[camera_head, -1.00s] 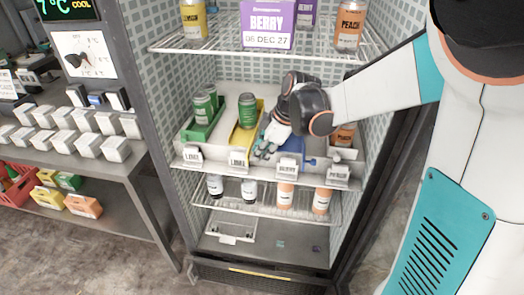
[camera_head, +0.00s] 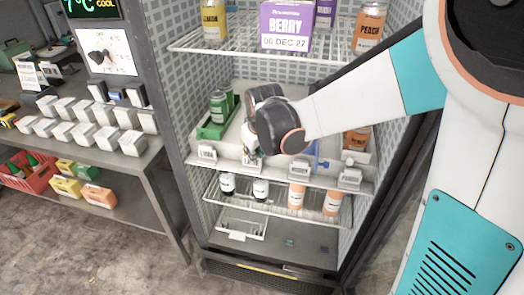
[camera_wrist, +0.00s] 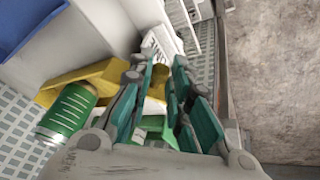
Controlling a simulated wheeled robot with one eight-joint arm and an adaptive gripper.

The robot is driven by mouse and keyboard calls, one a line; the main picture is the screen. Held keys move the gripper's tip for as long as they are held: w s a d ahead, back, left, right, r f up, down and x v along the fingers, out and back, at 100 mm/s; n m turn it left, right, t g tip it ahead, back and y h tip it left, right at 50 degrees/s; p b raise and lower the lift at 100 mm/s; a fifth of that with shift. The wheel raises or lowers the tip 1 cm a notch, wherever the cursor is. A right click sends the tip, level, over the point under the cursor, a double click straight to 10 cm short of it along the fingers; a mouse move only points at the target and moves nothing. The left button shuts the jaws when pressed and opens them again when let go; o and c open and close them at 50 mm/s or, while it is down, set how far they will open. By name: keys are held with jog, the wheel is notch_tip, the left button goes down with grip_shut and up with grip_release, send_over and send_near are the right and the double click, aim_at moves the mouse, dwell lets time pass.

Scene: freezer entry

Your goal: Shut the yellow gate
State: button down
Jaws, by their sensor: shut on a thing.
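A yellow lane (camera_wrist: 80,82) with a green can (camera_wrist: 66,114) beside my fingers shows in the wrist view. A small yellow piece (camera_wrist: 160,80), which looks like part of the yellow gate, sits between the teal fingers of my gripper (camera_wrist: 161,68). My gripper is shut on it. In the head view my gripper (camera_head: 251,158) is at the front of the middle shelf, and my wrist hides the yellow lane and most of the gate. I cannot tell whether the gate is open or shut.
A green lane (camera_head: 214,128) with green cans is left of my wrist, a blue part (camera_head: 312,150) right of it. Label cards (camera_head: 297,168) line the shelf front (camera_head: 228,162). Boxes and cans stand above; bottles stand on the lower rack (camera_head: 275,206).

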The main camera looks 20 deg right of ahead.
jog(key=w+a+m+g+h, duration=0.1)
jog(key=w+a+m+h, duration=0.1)
jog(key=w+m, duration=0.3)
jog(key=shift+w+a+m+g+h, duration=0.3)
jog(key=shift+m+h, duration=0.5)
jog(key=shift+m, duration=1.2)
jog(key=c, duration=1.5)
grip_release()
jog(key=shift+r, duration=0.1)
jog(key=v, duration=1.1)
jog(key=shift+s+r, duration=0.2)
jog(key=shift+r, duration=0.2)
